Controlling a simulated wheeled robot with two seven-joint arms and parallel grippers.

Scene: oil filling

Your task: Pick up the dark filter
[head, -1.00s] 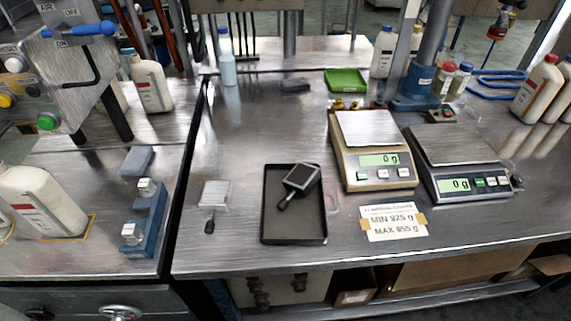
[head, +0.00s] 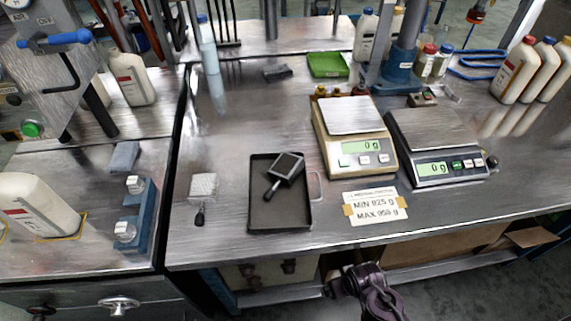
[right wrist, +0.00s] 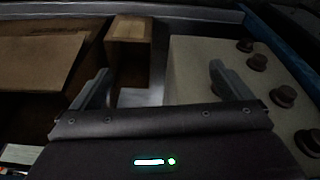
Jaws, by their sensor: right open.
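The dark filter (head: 287,168), a square dark screen in a frame with a black handle, lies tilted in a black tray (head: 262,222) on the steel table. A second filter with a pale mesh (head: 203,186) lies on the table left of the tray. In the head view part of my right arm shows at the bottom edge, below the table's front edge and apart from the filters. In the right wrist view my right gripper (right wrist: 160,88) is open, with nothing between its fingers. My left gripper is out of view.
Two scales, a beige one (head: 352,152) and a grey one (head: 440,150), both reading 0 g, stand right of the tray. A sign (head: 376,206) lies before them. Cardboard boxes (right wrist: 40,62) and a pale case (right wrist: 200,65) with dark knobs sit under the table.

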